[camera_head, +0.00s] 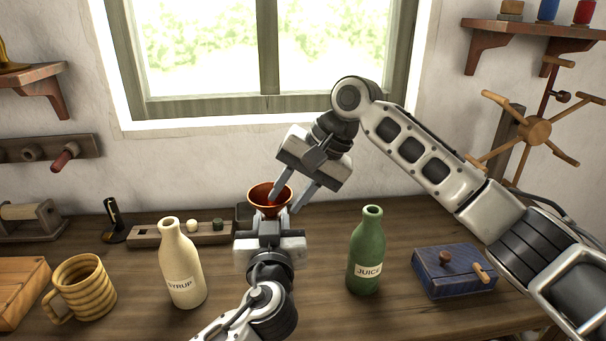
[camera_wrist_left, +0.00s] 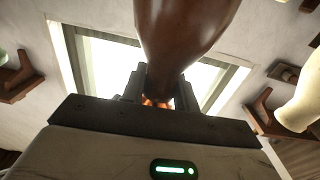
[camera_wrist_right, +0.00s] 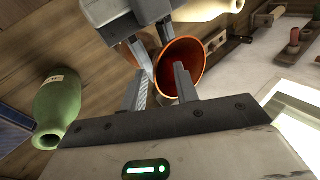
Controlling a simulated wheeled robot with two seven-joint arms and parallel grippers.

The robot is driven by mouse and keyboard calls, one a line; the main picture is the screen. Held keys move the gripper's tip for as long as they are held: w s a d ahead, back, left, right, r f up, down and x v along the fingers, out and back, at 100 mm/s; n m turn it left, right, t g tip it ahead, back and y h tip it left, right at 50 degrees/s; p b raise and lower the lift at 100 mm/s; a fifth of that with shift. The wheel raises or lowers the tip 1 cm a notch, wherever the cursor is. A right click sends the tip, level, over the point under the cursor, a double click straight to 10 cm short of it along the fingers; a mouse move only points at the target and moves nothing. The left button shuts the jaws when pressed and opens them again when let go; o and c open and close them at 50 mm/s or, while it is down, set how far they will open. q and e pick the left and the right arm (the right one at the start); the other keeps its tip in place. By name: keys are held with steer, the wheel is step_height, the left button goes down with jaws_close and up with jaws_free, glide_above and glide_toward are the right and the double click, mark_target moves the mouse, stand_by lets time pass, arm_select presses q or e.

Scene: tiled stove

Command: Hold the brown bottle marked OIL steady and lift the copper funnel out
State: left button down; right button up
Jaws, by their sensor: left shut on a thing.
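The copper funnel (camera_head: 270,197) sits mouth up above my left gripper (camera_head: 270,228) in the head view. The brown bottle (camera_wrist_left: 185,35) shows in the left wrist view, with my left gripper shut on its neck. In the head view the bottle is hidden behind my left gripper and wrist, and no OIL label can be read. My right gripper (camera_head: 291,200) is open and tilted at the funnel's right side. In the right wrist view one finger overlaps the mouth of the funnel (camera_wrist_right: 186,62) and the other lies outside its rim. I cannot tell whether they touch.
A cream SYRUP bottle (camera_head: 181,265) stands left of my left gripper, and a green JUICE bottle (camera_head: 367,252) stands to the right. A ribbed mug (camera_head: 84,287) is at the left and a blue box (camera_head: 453,270) at the right. A wooden rack (camera_head: 160,236) lies behind.

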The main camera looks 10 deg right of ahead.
steer(key=shift+a+f, duration=0.2)
steer(key=shift+f, duration=0.2)
steer(key=shift+c, duration=0.3)
jaws_close()
steer(key=shift+r, duration=0.2)
steer(key=shift+r, duration=2.2)
